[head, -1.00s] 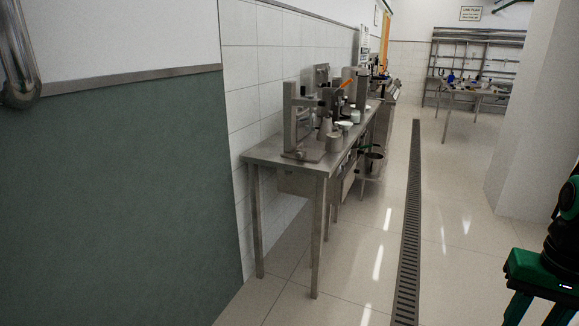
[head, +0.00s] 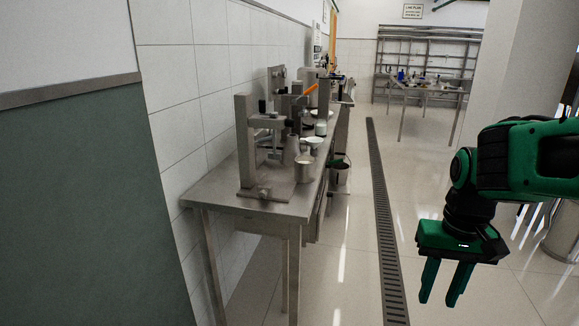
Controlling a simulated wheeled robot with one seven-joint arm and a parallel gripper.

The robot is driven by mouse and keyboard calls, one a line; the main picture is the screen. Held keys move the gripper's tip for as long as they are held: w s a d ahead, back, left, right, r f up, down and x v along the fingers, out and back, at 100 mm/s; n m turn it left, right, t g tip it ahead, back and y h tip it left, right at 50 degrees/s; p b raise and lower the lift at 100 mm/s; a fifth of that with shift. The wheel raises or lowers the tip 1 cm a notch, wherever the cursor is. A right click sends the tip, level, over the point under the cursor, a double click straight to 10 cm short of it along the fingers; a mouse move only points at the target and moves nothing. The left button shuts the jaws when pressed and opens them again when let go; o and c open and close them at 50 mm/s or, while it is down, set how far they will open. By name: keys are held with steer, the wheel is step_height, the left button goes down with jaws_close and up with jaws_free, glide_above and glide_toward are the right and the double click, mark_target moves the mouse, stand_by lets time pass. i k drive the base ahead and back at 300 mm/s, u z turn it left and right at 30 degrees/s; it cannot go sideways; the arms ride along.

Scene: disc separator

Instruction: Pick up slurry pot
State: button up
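A small grey metal pot (head: 305,168) stands upright near the front of the steel bench (head: 222,192). It looks like the slurry pot, though no label shows. A darker bucket-like vessel (head: 341,170) sits lower, at the bench's right side, partly hidden. My gripper (head: 441,303) points down at the right, over the floor. Its two green fingers are apart and nothing is between them. It is well to the right of the bench and not touching anything.
A metal press-like stand (head: 246,145) is beside the pot on the bench. White dishes (head: 312,141) and an orange-handled device (head: 309,91) stand behind. A floor drain (head: 386,230) runs along the clear aisle. A pillar (head: 504,75) stands at the right.

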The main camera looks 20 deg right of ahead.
mark_target(305, 171)
steer(key=u, duration=0.05)
steer(key=i, duration=1.35)
steer(key=u, duration=0.05)
